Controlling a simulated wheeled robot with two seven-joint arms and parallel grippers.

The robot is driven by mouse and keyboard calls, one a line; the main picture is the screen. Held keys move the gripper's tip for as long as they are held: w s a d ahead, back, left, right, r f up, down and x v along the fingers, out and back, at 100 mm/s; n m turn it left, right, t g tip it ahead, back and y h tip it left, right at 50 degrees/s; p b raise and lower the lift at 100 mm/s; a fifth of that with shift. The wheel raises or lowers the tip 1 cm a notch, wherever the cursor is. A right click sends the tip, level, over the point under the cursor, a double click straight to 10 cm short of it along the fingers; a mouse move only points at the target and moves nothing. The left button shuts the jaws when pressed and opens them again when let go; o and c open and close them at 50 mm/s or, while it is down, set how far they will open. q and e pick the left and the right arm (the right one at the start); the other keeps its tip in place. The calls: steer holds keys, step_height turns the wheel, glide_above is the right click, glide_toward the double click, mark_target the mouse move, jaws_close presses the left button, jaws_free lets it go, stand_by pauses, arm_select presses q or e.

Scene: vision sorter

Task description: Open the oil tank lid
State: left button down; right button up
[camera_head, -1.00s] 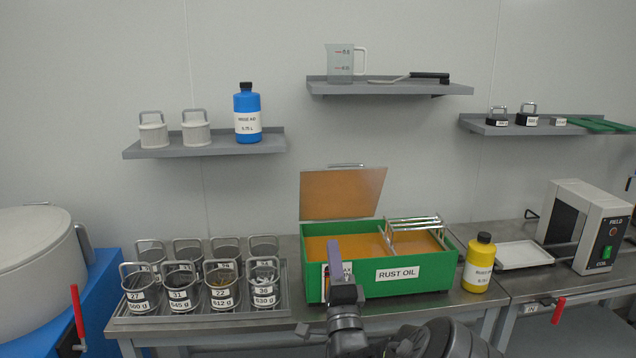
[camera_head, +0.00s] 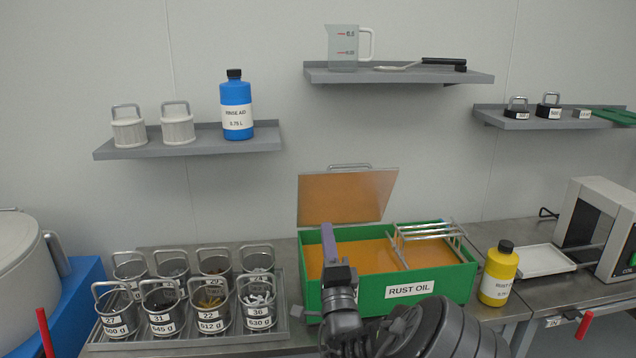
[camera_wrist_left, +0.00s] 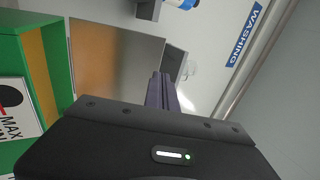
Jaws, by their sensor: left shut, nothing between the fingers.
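The green oil tank (camera_head: 455,285), labelled RUST OIL, stands on the steel bench and holds orange oil. Its lid (camera_head: 345,198) stands raised and tilted back at the tank's rear left, with a handle on its top edge. The lid also shows in the left wrist view (camera_wrist_left: 115,65), beside the green tank wall (camera_wrist_left: 55,60). My left gripper (camera_head: 328,230) is shut and empty, its purple fingers in front of the tank's left part, below the lid and apart from it as far as I can tell. The fingers show edge-on in the wrist view (camera_wrist_left: 161,88). My right gripper is not in view.
A rack (camera_head: 430,230) of metal bars sits over the tank's right side. Several baskets of parts stand in a tray (camera_head: 190,343) to the left. A yellow bottle (camera_head: 499,275) stands right of the tank. Wall shelves (camera_head: 190,143) hang above.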

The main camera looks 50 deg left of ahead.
arm_select(q)
steer(key=p, duration=0.4)
glide_toward(318, 175)
steer(key=x, duration=0.6)
steer(key=shift+s, duration=0.15)
steer(key=shift+w+a+r, duration=0.15)
steer(key=shift+w+a, duration=0.15)
